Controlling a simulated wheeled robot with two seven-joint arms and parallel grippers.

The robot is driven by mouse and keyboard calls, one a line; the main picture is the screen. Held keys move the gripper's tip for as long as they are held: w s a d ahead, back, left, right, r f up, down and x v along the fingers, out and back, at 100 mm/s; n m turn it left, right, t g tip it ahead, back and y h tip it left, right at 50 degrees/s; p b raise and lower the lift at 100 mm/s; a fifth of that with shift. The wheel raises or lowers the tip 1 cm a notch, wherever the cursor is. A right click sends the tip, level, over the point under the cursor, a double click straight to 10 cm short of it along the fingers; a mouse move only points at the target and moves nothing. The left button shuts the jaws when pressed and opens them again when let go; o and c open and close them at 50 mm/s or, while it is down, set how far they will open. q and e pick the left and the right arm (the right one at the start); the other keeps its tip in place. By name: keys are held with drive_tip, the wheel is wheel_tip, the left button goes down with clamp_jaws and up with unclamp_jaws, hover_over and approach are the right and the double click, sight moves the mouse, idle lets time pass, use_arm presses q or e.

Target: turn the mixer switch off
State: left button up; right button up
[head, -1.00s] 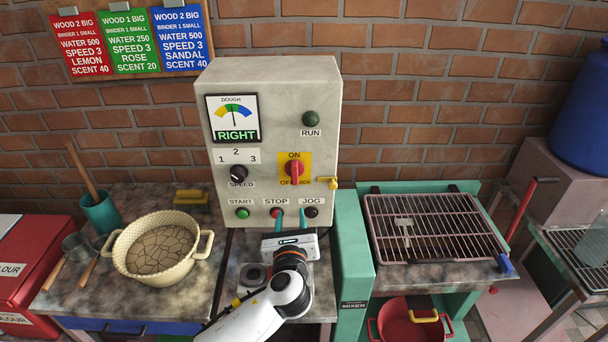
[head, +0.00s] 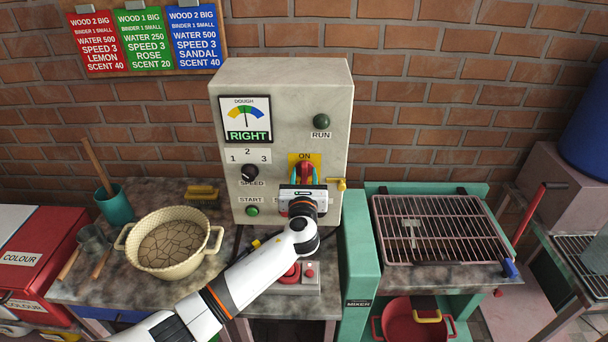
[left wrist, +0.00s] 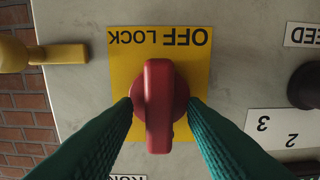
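The mixer switch is a red rotary handle (head: 306,170) on a yellow plate on the grey control box (head: 232,78). The handle stands vertical, in line with the ON label at the plate's top. In the left wrist view, turned upside down, the red handle (left wrist: 158,115) shows below the words OFF LOCK. My left gripper (head: 307,177) is at the switch, its teal fingers on either side of the handle. In the left wrist view a gap shows between each finger and the raised handle, so it looks open. My right gripper is not in view.
A yellow padlock-like part (head: 340,184) sticks out right of the switch. The black speed knob (head: 250,172) is to its left, the green start button (head: 252,211) below. The STOP and JOG buttons are hidden behind my left gripper. A pot (head: 168,243) stands on the left counter.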

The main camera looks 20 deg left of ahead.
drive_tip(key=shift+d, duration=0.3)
use_arm(q)
clamp_jaws()
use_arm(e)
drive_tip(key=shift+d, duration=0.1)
use_arm(q)
drive_tip(key=shift+n, duration=0.4)
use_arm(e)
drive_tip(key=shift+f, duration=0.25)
use_arm(q)
drive_tip(key=n+b, duration=0.2)
drive_tip(key=shift+f+n, duration=0.15)
drive_tip(key=shift+n, duration=0.25)
drive_tip(key=n+b, duration=0.3)
drive_tip(key=n, duration=0.2)
drive_tip(key=shift+a+f+n, duration=0.1)
drive_tip(key=shift+a+n, duration=0.05)
drive_tip(key=shift+n, duration=0.15)
drive_tip(key=n+b, duration=0.3)
drive_tip(key=n, duration=0.2)
drive_tip(key=shift+a+f, duration=0.1)
drive_tip(key=shift+f, duration=0.05)
drive_tip(key=shift+n+b, duration=0.9)
drive_tip(key=shift+n, duration=0.9)
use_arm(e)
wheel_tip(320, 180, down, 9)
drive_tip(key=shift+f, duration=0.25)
